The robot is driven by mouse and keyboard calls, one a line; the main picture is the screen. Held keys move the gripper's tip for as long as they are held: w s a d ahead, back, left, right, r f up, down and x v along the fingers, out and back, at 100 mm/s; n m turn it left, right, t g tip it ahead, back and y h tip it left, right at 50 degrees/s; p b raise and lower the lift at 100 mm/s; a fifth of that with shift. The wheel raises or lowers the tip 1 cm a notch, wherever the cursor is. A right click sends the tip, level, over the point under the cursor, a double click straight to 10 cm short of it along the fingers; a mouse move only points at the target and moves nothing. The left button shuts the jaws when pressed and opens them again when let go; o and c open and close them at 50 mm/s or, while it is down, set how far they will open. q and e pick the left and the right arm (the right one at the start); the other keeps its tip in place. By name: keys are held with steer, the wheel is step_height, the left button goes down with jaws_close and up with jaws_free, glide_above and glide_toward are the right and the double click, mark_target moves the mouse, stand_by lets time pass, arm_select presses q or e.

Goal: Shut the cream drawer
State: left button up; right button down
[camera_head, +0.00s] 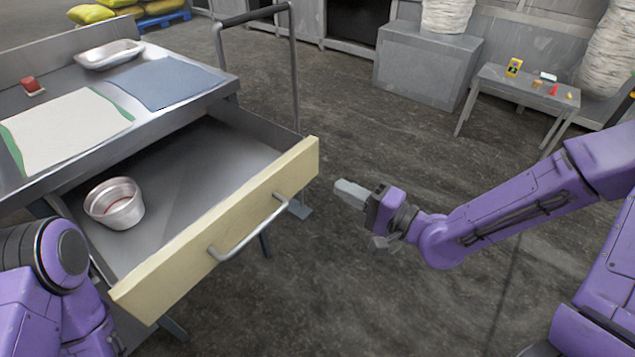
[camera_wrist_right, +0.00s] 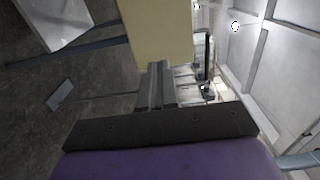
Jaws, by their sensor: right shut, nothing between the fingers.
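The cream drawer (camera_head: 185,260) is pulled out from under the grey worktop, and its cream front faces the lower right in the head view. A silver bar handle (camera_head: 248,230) is on that front. A metal pan (camera_head: 115,204) sits inside the drawer toward its left side. My right gripper (camera_head: 348,193) is shut and empty, to the right of the drawer front and apart from it in the head view. In the right wrist view the shut fingers (camera_wrist_right: 155,84) point toward the cream front (camera_wrist_right: 155,35). My left arm shows at the lower left; its gripper is out of view.
A small table (camera_head: 525,90) with small items stands back right. Floor right of the drawer is clear.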

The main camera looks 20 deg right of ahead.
mark_target(306, 169)
steer(key=x, duration=0.7)
steer(key=shift+w+a, duration=0.2)
steer(key=shift+w, duration=0.05)
